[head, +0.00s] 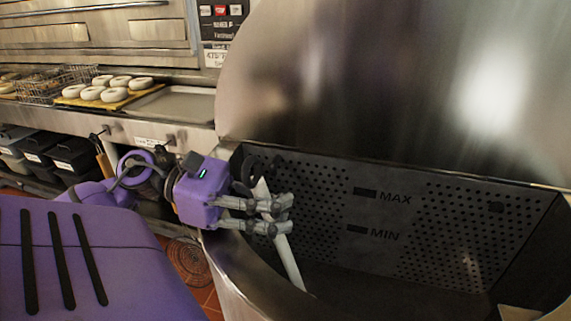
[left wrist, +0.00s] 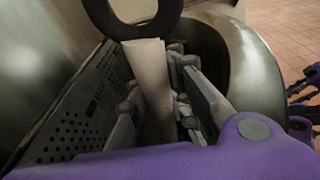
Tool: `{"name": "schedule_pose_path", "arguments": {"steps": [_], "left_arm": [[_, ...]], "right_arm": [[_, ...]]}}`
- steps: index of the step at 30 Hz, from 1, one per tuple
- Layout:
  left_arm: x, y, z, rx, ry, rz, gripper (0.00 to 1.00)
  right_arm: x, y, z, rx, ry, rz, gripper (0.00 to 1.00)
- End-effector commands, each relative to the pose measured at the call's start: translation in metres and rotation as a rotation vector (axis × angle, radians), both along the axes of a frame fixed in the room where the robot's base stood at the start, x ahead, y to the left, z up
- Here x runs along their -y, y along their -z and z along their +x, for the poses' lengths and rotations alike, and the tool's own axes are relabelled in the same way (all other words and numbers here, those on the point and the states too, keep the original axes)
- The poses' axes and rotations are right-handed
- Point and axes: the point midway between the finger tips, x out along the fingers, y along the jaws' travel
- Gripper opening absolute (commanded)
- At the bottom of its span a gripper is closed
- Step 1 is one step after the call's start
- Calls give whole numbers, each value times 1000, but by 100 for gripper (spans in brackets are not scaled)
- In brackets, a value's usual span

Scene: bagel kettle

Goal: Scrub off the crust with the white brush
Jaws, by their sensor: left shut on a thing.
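My left gripper (head: 288,213) is shut on the pale handle of the white brush (head: 287,262), inside the near-left rim of the big steel kettle (head: 222,270). The brush is tilted, its dark hooked top end up at the left, its lower end running down into the kettle. Its bristle end is hidden. In the left wrist view the handle (left wrist: 150,85) stands between the fingers, with a black loop (left wrist: 130,25) above. I cannot clearly make out the crust. Purple and dark parts at that view's right edge may be my right gripper, cut off.
A dark perforated panel (head: 385,215) marked MAX and MIN lines the kettle's far side, close beyond my fingers. The raised steel lid (head: 400,80) stands behind. A counter at left holds a board of pale bagels (head: 110,88), a wire basket and an empty tray (head: 180,105).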

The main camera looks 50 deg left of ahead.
Motion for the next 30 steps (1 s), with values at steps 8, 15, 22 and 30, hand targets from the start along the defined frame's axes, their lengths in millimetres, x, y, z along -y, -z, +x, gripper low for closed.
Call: {"name": "schedule_pose_path", "arguments": {"steps": [8,15,22,30], "left_arm": [[-1,7,-6,-12,-13,6,0],[15,7,-29,-17,-11,1,0],[21,6,-38,-18,-8,2,0],[23,5,-38,-15,-5,2,0]], "right_arm": [[0,-1,0,1,0,0,40],[-1,-5,2,5,2,1,40],[-1,-5,2,5,2,1,40],[-1,-5,2,4,2,1,40]]}}
